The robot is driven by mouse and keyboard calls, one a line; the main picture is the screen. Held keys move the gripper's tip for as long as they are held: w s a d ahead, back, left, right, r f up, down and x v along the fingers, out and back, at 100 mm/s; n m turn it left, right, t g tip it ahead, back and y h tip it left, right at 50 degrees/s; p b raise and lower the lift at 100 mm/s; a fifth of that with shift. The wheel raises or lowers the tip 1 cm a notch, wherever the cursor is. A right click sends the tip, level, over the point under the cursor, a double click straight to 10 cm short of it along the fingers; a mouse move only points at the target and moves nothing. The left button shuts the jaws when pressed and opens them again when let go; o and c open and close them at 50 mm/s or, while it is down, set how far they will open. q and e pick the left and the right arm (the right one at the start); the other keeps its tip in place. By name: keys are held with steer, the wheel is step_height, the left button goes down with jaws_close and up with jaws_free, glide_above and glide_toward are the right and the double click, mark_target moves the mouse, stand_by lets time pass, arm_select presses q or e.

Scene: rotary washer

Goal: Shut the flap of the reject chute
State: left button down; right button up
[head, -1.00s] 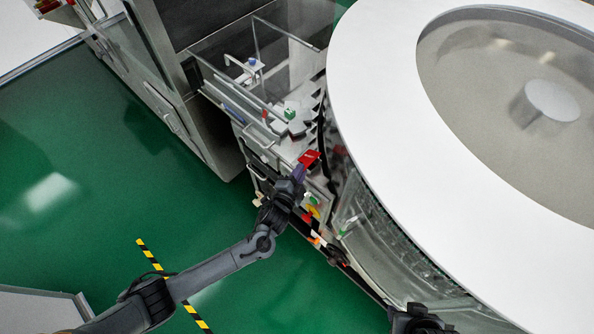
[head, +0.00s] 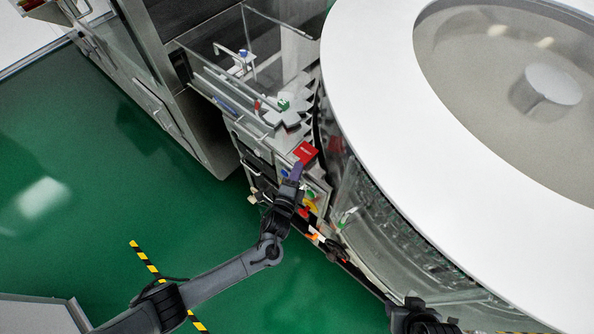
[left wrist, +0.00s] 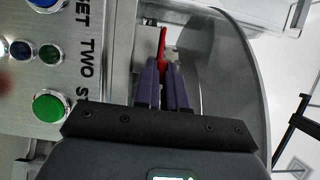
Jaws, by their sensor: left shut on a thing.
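The flap (head: 305,152) of the reject chute is a small red plate with lettering, on the machine front beside the large white ring. In the left wrist view the flap (left wrist: 162,46) shows as a narrow red edge at the fingertips. My left gripper (head: 297,168) reaches it from below in the head view. Its purple fingers (left wrist: 163,68) are close together, shut on the flap's edge. The chute opening behind the flap cannot be made out. A dark part of my right arm (head: 415,318) shows at the bottom edge; its fingers cannot be made out.
Coloured buttons on a panel (left wrist: 60,75) sit close left of the left fingers in the wrist view. A clear-walled bay (head: 245,60) stands above the flap. The round washer (head: 370,110) fills the right. Green floor (head: 90,190) is free on the left.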

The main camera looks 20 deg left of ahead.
stand_by(0.3)
arm_select(q)
steer(key=c, duration=1.2)
jaws_free()
steer(key=s, duration=1)
steer(key=shift+s+a+p, duration=0.35)
steer(key=shift+s+p, duration=0.05)
